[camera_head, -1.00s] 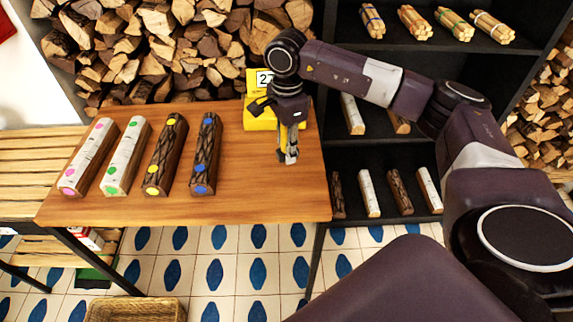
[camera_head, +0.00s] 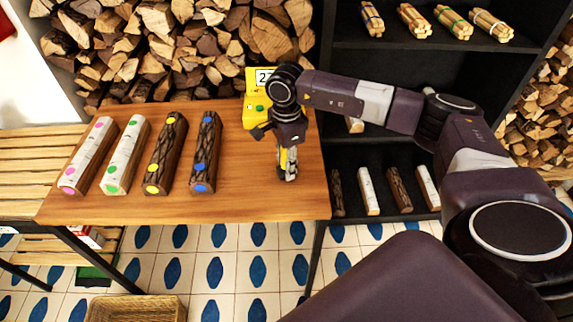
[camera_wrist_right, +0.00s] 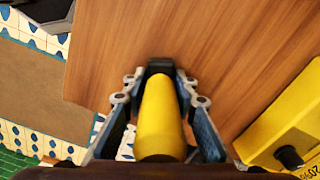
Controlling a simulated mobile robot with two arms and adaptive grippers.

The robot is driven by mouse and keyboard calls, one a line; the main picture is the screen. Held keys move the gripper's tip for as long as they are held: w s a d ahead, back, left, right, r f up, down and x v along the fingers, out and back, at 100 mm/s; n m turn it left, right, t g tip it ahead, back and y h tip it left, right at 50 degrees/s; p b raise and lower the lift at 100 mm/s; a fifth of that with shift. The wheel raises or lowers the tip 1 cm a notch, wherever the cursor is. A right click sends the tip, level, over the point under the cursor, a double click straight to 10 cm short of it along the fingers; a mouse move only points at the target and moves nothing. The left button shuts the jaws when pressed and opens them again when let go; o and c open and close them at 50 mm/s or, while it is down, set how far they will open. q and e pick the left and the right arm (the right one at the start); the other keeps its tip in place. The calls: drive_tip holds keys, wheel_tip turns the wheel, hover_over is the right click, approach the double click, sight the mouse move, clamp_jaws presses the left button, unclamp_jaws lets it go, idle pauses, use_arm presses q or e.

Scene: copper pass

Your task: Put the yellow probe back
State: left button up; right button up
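The yellow probe (camera_wrist_right: 160,118) lies between the fingers of my right gripper (camera_wrist_right: 160,82) in the right wrist view, with a dark end near the fingertips. The fingers are closed around it. In the head view my right gripper (camera_head: 288,165) points down over the right part of the wooden table (camera_head: 240,200), with a little yellow showing between its fingers. The yellow meter (camera_head: 256,112) with a number display stands behind the gripper, at the table's back right. It also shows in the right wrist view (camera_wrist_right: 285,125). My left gripper is out of view.
Several logs with coloured dots, among them the blue-dotted log (camera_head: 206,150), lie in a row left of the gripper. A dark shelf (camera_head: 440,75) with bundles and logs stands right of the table. The table's front middle is clear.

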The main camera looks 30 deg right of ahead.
drive_tip(key=shift+o, duration=1.4)
drive_tip(key=shift+r, duration=0.15)
wheel_tip(320, 180, up, 12)
drive_tip(key=shift+r+b, duration=0.1)
drive_tip(key=shift+b, duration=0.65)
